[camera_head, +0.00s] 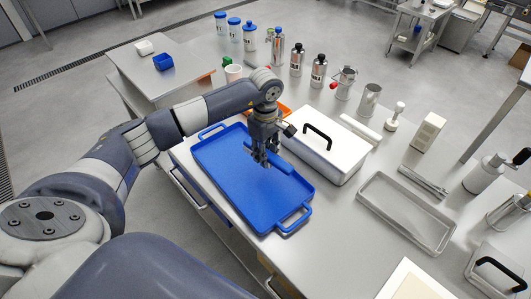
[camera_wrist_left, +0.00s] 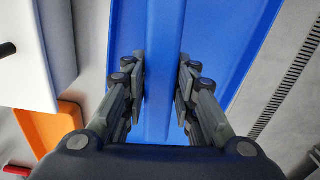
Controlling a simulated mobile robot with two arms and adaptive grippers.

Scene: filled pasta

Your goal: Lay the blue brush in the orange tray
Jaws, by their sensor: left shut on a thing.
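My left gripper (camera_head: 263,158) is above the large blue tray, pointing down. It is shut on the blue brush (camera_head: 283,165), a long blue bar that sticks out on both sides of the fingers. In the left wrist view the brush (camera_wrist_left: 163,100) runs as a blue strip between the two fingers (camera_wrist_left: 163,78). Blue on blue makes its height over the tray hard to tell. The orange tray (camera_head: 286,110) is behind the gripper, mostly hidden by the wrist and the white box; part of it shows in the left wrist view (camera_wrist_left: 48,127). My right gripper is not in view.
The blue tray (camera_head: 222,165) lies under the gripper. A white box with a black handle (camera_head: 325,150) stands right of it, close to the orange tray. A grey metal tray (camera_head: 405,212) is further right. Bottles (camera_head: 297,60) and a white cup (camera_head: 233,73) stand behind.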

